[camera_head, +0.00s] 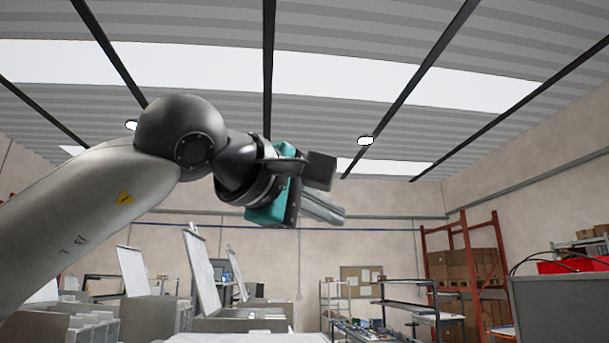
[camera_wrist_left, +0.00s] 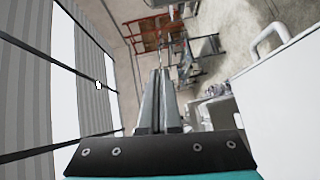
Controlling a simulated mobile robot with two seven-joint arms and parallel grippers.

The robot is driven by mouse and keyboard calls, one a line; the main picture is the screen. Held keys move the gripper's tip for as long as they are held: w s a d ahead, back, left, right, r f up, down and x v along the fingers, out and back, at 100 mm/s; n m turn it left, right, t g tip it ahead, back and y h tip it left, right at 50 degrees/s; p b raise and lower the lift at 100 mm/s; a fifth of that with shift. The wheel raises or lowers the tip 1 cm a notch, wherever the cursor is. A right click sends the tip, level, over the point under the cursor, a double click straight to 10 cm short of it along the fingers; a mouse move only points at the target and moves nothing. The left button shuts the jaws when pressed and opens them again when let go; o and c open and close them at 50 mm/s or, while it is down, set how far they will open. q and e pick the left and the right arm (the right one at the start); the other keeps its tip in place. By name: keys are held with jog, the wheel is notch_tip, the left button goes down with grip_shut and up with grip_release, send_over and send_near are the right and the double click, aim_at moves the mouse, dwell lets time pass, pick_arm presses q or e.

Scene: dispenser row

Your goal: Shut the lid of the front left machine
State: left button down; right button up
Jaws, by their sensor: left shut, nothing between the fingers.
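My left gripper (camera_head: 340,215) is raised high in the head view, its fingers together and empty. In the left wrist view its two fingers (camera_wrist_left: 160,75) lie side by side. Grey machines with raised white lids stand at the lower left of the head view. One lid (camera_head: 202,272) leans upright above a machine body (camera_head: 240,324); another lid (camera_head: 132,270) stands farther left. I cannot tell which is the front left machine. In the left wrist view a white panel with a handle (camera_wrist_left: 270,38), perhaps a lid, is right of the fingers, apart from them. My right gripper is not in view.
Red shelving with brown boxes (camera_head: 465,262) stands at the back right. A low table with small items (camera_head: 370,330) is at the lower middle. A grey cabinet (camera_head: 560,305) is at the right edge. The space around my raised gripper looks free.

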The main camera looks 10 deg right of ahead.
pick_arm(q)
jog(key=d+f+m+g+y, duration=0.1)
jog(key=d+f+y, duration=0.1)
jog(key=f, duration=0.5)
jog(key=d+f+m+y+b, duration=0.1)
jog(key=d+f, duration=0.3)
jog(key=f, duration=0.4)
jog(key=shift+f+m+g+y, duration=0.15)
jog(key=shift+m+g+y, duration=0.25)
jog(key=shift+m+y, duration=0.35)
jog(key=shift+d, duration=0.1)
